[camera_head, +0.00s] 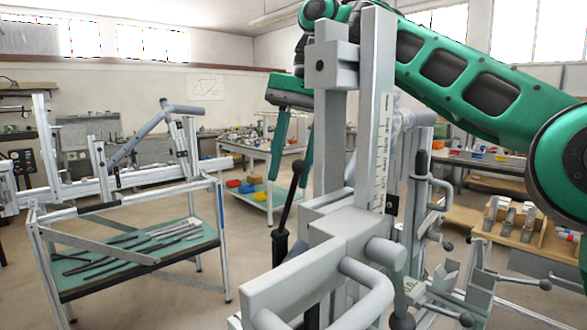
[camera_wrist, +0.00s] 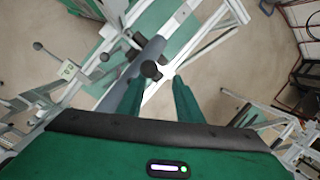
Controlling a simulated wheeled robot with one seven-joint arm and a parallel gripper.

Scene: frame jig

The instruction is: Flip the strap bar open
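My gripper (camera_wrist: 158,79) is open in the wrist view, its two green fingers apart with nothing seen between them. A black knob (camera_wrist: 150,70) and a dark grey bar (camera_wrist: 152,50) lie just beyond the fingertips; I cannot tell whether they touch. I cannot tell for sure which part is the strap bar. In the head view the green fingers (camera_head: 293,145) point down behind the tall grey jig column (camera_head: 378,110), which partly hides them.
Grey jig clamps and round handles (camera_head: 365,290) fill the near middle. A wheeled stand (camera_head: 130,262) with a green shelf holding rods is at left. A table (camera_head: 262,200) with coloured bins stands behind. Wooden racks (camera_head: 515,225) are at right. Open floor lies between the stands.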

